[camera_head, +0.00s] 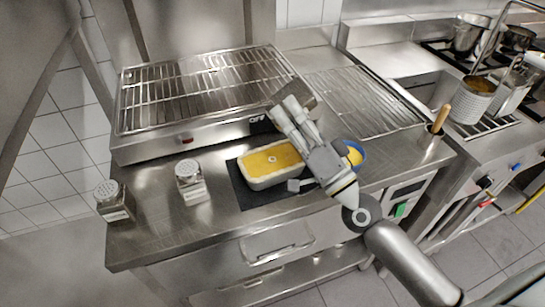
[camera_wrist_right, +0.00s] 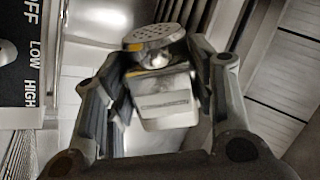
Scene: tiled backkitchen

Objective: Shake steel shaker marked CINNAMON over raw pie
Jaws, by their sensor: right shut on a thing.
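The raw pie (camera_head: 272,163) is a pale rectangular dish with a yellow filling, lying on a dark mat (camera_head: 240,190) on the steel counter. My right gripper (camera_head: 290,108) is raised beside the pie, near the grill's front right corner. In the right wrist view it is shut on a steel shaker (camera_wrist_right: 165,85) with a perforated lid and a pale label. The label's lettering is too small to read. In the head view the held shaker is mostly hidden by the fingers. My left gripper is not in view.
Two other shakers stand at the counter's left, one near the corner (camera_head: 115,202) and one nearer the mat (camera_head: 190,182). A wire-rack grill (camera_head: 205,95) stands behind. A blue bowl (camera_head: 361,152) with yellow contents is right of the pie, partly behind my arm. A container with a wooden-handled tool (camera_head: 440,120) stands farther right.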

